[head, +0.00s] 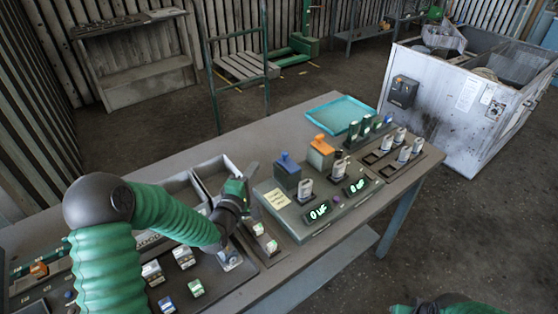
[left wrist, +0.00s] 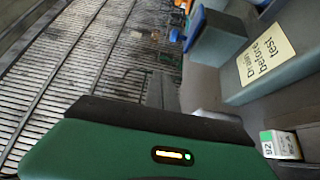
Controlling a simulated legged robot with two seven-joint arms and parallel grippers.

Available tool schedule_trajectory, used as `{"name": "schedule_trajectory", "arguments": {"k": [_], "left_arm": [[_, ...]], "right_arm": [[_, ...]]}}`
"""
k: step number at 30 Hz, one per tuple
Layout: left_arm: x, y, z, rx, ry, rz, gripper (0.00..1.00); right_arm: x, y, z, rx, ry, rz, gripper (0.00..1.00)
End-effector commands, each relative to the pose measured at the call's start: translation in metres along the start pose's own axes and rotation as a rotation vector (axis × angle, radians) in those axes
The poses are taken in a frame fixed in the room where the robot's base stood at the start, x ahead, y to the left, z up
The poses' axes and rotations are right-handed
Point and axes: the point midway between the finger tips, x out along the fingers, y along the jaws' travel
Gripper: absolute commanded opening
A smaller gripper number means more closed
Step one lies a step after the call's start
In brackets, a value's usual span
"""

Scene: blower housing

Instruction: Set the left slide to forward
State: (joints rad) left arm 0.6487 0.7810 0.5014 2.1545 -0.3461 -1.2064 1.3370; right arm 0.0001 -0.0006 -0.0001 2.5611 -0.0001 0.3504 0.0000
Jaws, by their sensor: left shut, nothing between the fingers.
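My left gripper (head: 241,188) is over the table, left of a grey test box (head: 322,225) with two lit "0 uF" displays. Its green body and dark finger pads fill the lower part of the left wrist view (left wrist: 160,130). It is shut and empty, apart from the box. The box carries a left light-grey handle (head: 305,189) and a right one (head: 338,167). I cannot tell for certain which part is the left slide or how it is set. The box's yellow "Drain before test" note (head: 277,198) also shows in the left wrist view (left wrist: 266,53).
Blue (head: 287,170) and orange (head: 320,153) blocks stand behind the box. A slotted panel (head: 390,160) with several light pieces lies right of it. A teal tray (head: 340,113) is at the back. Several small labelled parts lie left of the box, one white-green (left wrist: 281,145).

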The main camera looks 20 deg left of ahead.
Motion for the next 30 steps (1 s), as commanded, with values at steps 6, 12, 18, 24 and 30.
{"name": "schedule_trajectory", "arguments": {"k": [6, 12, 18, 24, 30], "left_arm": [[0.005, -0.012, 0.000, 0.000, 0.000, -0.005, 0.00], [0.004, -0.010, 0.000, 0.001, 0.000, -0.004, 0.00], [0.026, -0.010, 0.001, 0.001, -0.001, -0.003, 0.00], [0.070, -0.010, 0.000, 0.001, 0.000, -0.003, 0.00], [0.104, -0.009, 0.007, 0.000, -0.004, -0.005, 0.00]], "right_arm": [[0.008, 0.000, 0.001, 0.000, 0.001, 0.000, 0.36], [0.007, 0.000, 0.001, 0.000, 0.001, 0.000, 0.36], [0.005, 0.000, 0.001, 0.000, 0.001, 0.000, 0.36], [0.000, 0.000, -0.001, 0.000, 0.001, 0.000, 0.36], [-0.006, 0.000, -0.002, 0.000, 0.001, 0.000, 0.36]]}}
